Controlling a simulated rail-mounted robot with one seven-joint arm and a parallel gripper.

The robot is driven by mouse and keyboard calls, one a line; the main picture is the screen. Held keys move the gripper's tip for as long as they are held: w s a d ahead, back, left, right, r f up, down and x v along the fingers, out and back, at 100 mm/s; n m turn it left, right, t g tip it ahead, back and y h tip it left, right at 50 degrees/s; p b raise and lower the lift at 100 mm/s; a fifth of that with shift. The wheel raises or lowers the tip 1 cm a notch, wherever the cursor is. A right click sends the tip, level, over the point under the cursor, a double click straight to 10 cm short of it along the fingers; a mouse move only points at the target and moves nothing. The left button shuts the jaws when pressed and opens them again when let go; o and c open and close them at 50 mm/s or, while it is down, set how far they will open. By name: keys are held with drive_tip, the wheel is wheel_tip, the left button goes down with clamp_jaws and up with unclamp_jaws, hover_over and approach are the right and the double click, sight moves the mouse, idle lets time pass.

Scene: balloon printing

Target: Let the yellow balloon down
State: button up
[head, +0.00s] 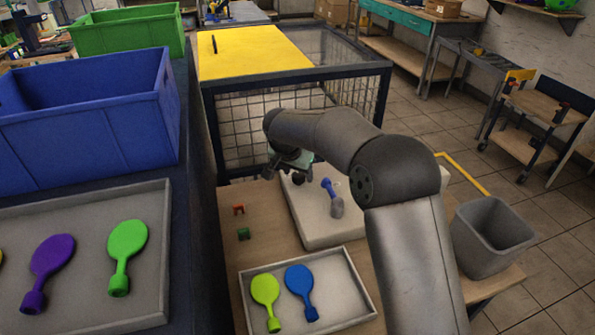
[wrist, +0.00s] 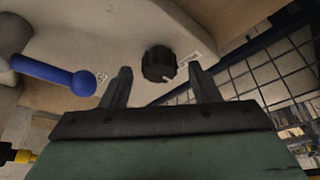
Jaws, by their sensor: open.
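A yellow balloon (head: 1,256) is cut off by the left edge of the head view, in the large grey tray. A flat yellow-green balloon (head: 265,289) lies in the smaller tray on the wooden table. My gripper (wrist: 162,80) is open and empty. It hangs over the back left of a pale machine (head: 318,228), which carries a blue-ended lever (head: 328,187). The wrist view shows a black round knob (wrist: 158,64) with a pale pointer mark just beyond and between my fingertips, apparently not gripped. The blue lever also shows in the wrist view (wrist: 68,76), left of the fingers.
Purple (head: 51,258) and green (head: 127,245) balloons lie in the large tray (head: 150,308). A blue balloon (head: 301,284) lies in the small tray (head: 351,302). Red (head: 238,209) and green (head: 243,233) clips sit left of the machine. A wire cage (head: 240,130) stands behind; a grey bin (head: 490,238) stands right.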

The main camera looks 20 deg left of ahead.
drive_tip(key=shift+w+f, duration=0.1)
drive_tip(key=shift+f, duration=0.1)
drive_tip(key=c, duration=1)
